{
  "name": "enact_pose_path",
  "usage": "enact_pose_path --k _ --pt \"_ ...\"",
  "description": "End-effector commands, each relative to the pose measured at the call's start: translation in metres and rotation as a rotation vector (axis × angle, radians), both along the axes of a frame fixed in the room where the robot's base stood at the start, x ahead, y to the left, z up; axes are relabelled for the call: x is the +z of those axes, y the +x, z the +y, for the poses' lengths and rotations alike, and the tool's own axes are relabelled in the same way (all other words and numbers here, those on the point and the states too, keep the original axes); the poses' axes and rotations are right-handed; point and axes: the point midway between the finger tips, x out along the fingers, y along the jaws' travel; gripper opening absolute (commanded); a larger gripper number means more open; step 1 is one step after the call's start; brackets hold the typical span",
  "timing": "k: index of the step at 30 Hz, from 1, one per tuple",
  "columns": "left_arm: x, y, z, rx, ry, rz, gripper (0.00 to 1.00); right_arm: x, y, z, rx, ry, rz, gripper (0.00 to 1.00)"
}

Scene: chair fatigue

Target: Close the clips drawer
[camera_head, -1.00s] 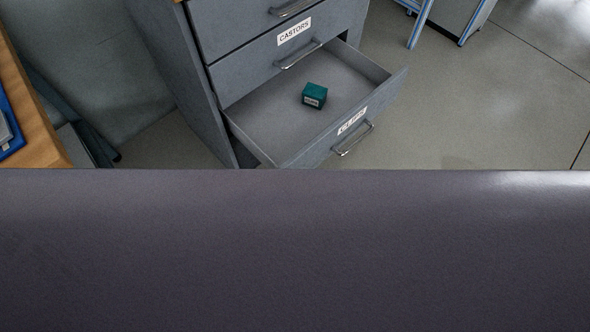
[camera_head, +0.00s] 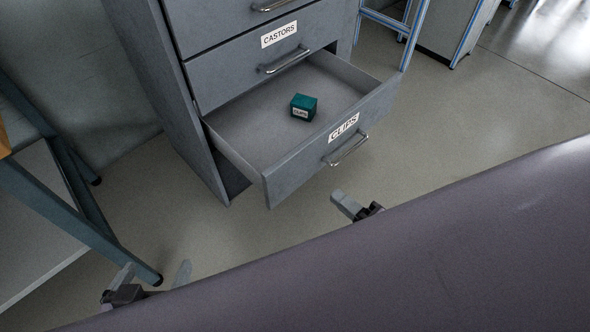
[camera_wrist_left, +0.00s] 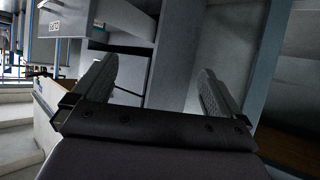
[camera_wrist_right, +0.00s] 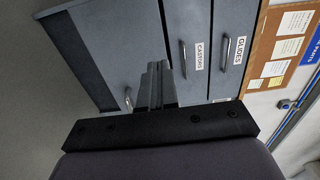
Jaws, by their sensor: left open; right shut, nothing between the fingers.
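The clips drawer (camera_head: 313,152) is the lowest visible drawer of a grey cabinet and stands pulled out. Its front carries a "CLIPS" label and a metal handle (camera_head: 346,150). A small teal box (camera_head: 304,107) sits inside it. My right gripper (camera_head: 341,203) is shut and empty, apart from the drawer, below and near its handle. The right wrist view shows its closed fingers (camera_wrist_right: 158,85) before the cabinet. My left gripper (camera_head: 152,276) is open and empty at the lower left, away from the drawer. Its spread fingers also show in the left wrist view (camera_wrist_left: 158,85).
The castors drawer (camera_head: 262,60) above is shut. A table with blue-grey legs (camera_head: 85,225) stands at the left, near my left gripper. A blue-framed stand (camera_head: 405,30) is behind the cabinet at the right. The floor right of the drawer is clear.

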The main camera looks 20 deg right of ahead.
Motion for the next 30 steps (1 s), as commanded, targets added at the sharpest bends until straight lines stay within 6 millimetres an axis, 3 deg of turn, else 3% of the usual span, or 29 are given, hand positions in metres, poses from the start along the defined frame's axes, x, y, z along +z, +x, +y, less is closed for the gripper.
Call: enact_pose_path --k 12,18,30 --pt "0.0 0.005 -0.012 -0.025 -0.028 -0.034 1.0 -0.001 0.077 0.032 -0.001 -0.001 -0.006 0.0" --pt "-0.004 0.008 -0.02 -0.034 -0.082 -0.028 1.0 -0.001 0.106 0.044 -0.002 -0.002 -0.004 0.0" --pt "-0.002 0.01 -0.026 -0.043 -0.118 -0.029 1.0 0.001 0.12 0.05 -0.001 -0.002 0.0 0.0"
